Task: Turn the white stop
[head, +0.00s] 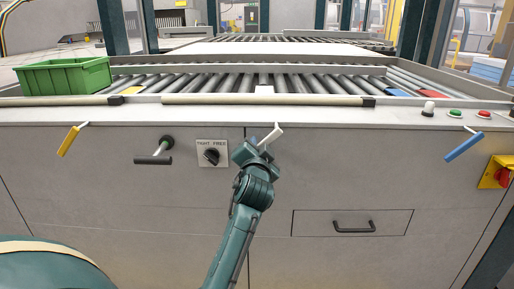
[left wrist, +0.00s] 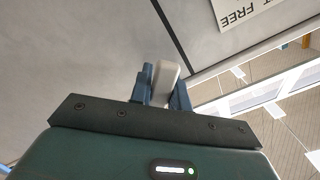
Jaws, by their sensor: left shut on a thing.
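The white stop (head: 272,134) is a short lever on the front panel, just under the edge of the roller table. It is tilted, its upper end pointing to the right. My left gripper (head: 261,146) is at its lower part and shut on it. In the left wrist view, the white stop (left wrist: 163,82) stands between the two blue fingers of my left gripper (left wrist: 165,92). The fingers hide part of the stop. My right gripper is not in view.
A TIGHT/FREE knob (head: 211,155) and a black-handled crank (head: 154,159) are left of my gripper. A yellow stop (head: 68,141) hangs far left, a blue stop (head: 463,148) right. A drawer (head: 353,223) is lower right. A green crate (head: 64,77) stands on the rollers.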

